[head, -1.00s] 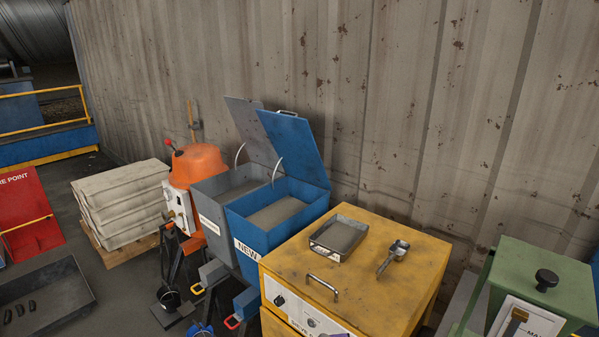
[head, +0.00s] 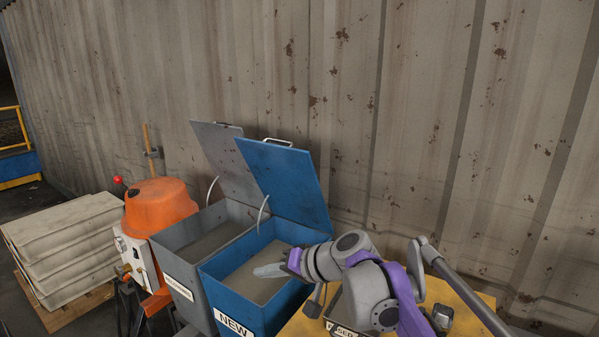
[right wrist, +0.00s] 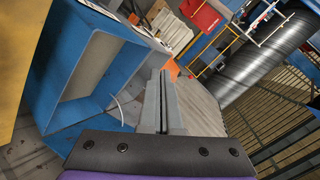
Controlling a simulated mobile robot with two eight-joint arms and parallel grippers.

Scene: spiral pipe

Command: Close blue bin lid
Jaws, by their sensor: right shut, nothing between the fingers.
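The blue bin (head: 225,294) has a white label reading "NEW" and holds pale grey material. Its blue lid (head: 285,184) stands open, leaning back toward the wall, with a handle on its top edge and a curved stay at its left side. My right gripper (head: 262,271) is shut and empty, over the bin's opening and in front of the raised lid. In the right wrist view the shut fingers (right wrist: 160,105) point away, with the blue bin (right wrist: 75,75) to their left. My left gripper is not in view.
A grey bin (head: 180,260) with its own open grey lid (head: 222,150) stands directly left. The yellow cabinet (head: 472,290) with a tray (head: 340,328) is at the right, under my right arm. An orange mixer (head: 160,203) and stacked sacks (head: 62,235) are farther left.

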